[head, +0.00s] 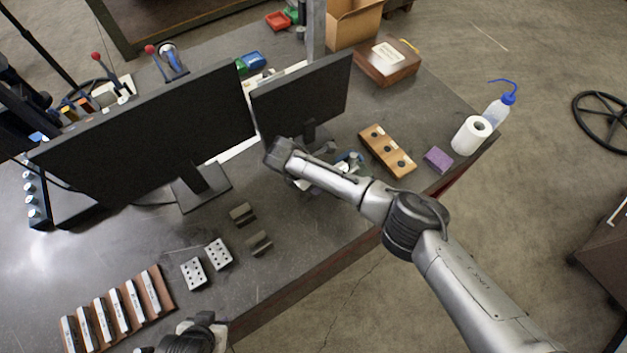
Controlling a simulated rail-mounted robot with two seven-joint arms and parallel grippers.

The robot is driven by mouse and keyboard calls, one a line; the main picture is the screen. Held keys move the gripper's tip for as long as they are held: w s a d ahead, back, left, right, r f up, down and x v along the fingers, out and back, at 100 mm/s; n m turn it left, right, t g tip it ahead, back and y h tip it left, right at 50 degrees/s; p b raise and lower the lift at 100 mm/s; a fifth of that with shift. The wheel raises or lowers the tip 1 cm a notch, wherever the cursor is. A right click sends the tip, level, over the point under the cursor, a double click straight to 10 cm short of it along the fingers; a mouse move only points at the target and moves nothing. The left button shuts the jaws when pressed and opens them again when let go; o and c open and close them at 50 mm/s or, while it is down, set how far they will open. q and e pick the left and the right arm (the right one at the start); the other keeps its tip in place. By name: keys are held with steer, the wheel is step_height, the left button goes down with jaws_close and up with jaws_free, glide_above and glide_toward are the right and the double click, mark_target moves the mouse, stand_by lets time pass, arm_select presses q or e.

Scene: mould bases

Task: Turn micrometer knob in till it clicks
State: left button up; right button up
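I cannot make out a micrometer or its knob for certain. A cluster of small grey, green and blue parts (347,161) sits on the bench beside the right monitor's foot, partly hidden by my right arm. My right arm reaches in from the lower right, and its dark wrist end is over the bench near this cluster. The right gripper's fingers cannot be made out there. My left gripper (200,328) is at the bottom edge, near the bench's front edge and right of the slotted wooden rack. It is cut off, and its opening is unclear.
Two monitors (145,135) (302,98) stand on the grey bench (300,240). A wooden block with dark holes (378,139), purple block (438,160), paper roll (470,136) and wash bottle (497,110) stand right. Metal blocks (194,273) and a rack (160,287) lie front left.

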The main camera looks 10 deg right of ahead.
steer(key=shift+d+f, duration=0.25)
steer(key=shift+f, duration=0.25)
steer(key=c, duration=0.9)
steer(key=t+p, duration=0.1)
steer(key=p, duration=0.1)
steer(key=t+y+p, duration=0.1)
steer(key=p, duration=0.1)
steer(key=shift+s+r+m+p, duration=0.15)
steer(key=shift+r+m+p, duration=0.15)
steer(key=shift+p, duration=0.1)
steer(key=shift+c, duration=0.2)
steer(key=shift+s+f+t+y+p, duration=0.1)
steer(key=shift+t+y+p, duration=0.5)
steer(key=shift+t+p, duration=0.35)
steer(key=shift+d+f+m+t+y+p, duration=0.1)
steer(key=shift+m+t+y+p, duration=0.4)
steer(key=shift+t, duration=0.45)
